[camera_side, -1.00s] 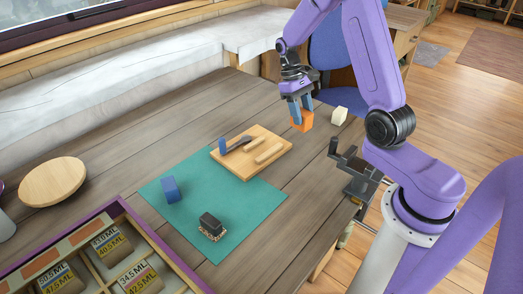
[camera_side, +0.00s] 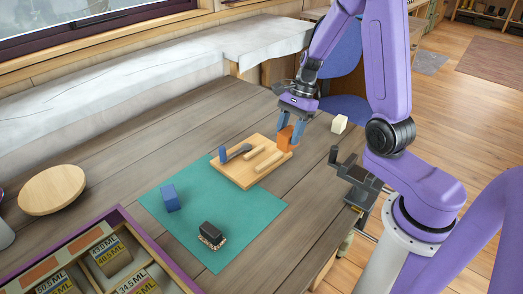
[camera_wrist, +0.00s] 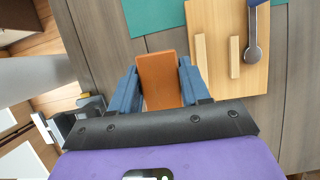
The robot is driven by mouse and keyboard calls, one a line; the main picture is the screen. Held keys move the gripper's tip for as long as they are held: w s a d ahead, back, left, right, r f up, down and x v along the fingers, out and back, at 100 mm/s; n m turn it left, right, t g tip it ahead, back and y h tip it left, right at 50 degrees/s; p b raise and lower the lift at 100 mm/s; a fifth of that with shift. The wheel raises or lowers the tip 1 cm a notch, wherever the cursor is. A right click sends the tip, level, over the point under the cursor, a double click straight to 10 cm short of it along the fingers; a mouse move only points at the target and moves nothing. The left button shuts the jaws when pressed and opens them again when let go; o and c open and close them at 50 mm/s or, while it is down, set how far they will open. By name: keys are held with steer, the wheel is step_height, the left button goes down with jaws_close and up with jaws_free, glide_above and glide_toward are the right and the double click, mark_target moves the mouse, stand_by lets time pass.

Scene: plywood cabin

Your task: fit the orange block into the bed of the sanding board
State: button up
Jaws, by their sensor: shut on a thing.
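My gripper (camera_side: 291,129) is shut on the orange block (camera_side: 285,139), holding it at the right end of the sanding board in the side view. In the wrist view the orange block (camera_wrist: 159,80) sits between the two blue fingers (camera_wrist: 158,88). The sanding board (camera_side: 233,173) is a pale wooden board with two raised parallel rails that bound its bed, and a dark tool with a blue end lying beside them. The block's exact height is unclear.
A green mat (camera_side: 243,219) lies partly under the board. It bears a blue block (camera_side: 170,198) and a dark brush-like block (camera_side: 211,234). A cream block (camera_side: 339,124) and a dark clamp (camera_side: 352,172) are to the right. A compartment tray (camera_side: 120,219) is at the front left.

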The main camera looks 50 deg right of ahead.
steer(key=w+f, duration=0.2)
steer(key=w, duration=0.1)
steer(key=w+d+f, duration=0.1)
steer(key=w+f, duration=0.2)
steer(key=w, duration=0.1)
steer(key=w+f, duration=0.3)
steer(key=w, duration=0.1)
steer(key=shift+d+f, duration=0.2)
steer(key=shift+d, duration=0.05)
steer(key=shift+w+f, duration=0.2)
steer(key=shift+f, duration=1.55)
steer(key=o, duration=1.1)
steer(key=shift+f, duration=0.1)
